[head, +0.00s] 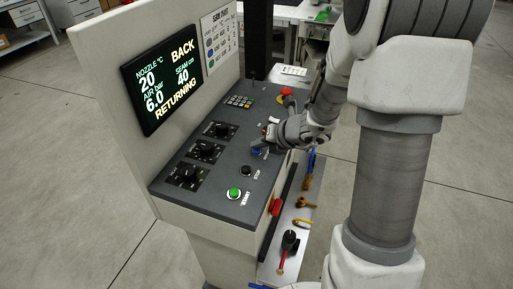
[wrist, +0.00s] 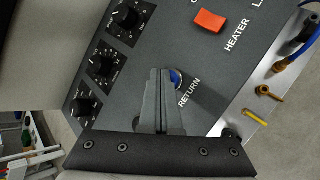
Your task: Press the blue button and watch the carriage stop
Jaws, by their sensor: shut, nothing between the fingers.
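The blue button (wrist: 176,78) sits on the grey control panel (wrist: 120,85), labelled RETURN in the wrist view. The fingers partly hide it. In the head view a bit of blue (head: 256,151) shows at the fingertips. My gripper (wrist: 165,72) is shut and empty, its tips right at the button; it also shows over the panel in the head view (head: 264,146). I cannot tell whether the tips touch or press the button. The screen (head: 163,78) reads BACK and RETURNING, with nozzle 20, air 6.0 and seam 40. I cannot make out the carriage.
Near the button are a black STOP button (head: 246,171), a green START button (head: 234,193), three black knobs (head: 204,151), a keypad (head: 240,101) and a red HEATER switch (wrist: 209,21). The floor left of the panel is clear.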

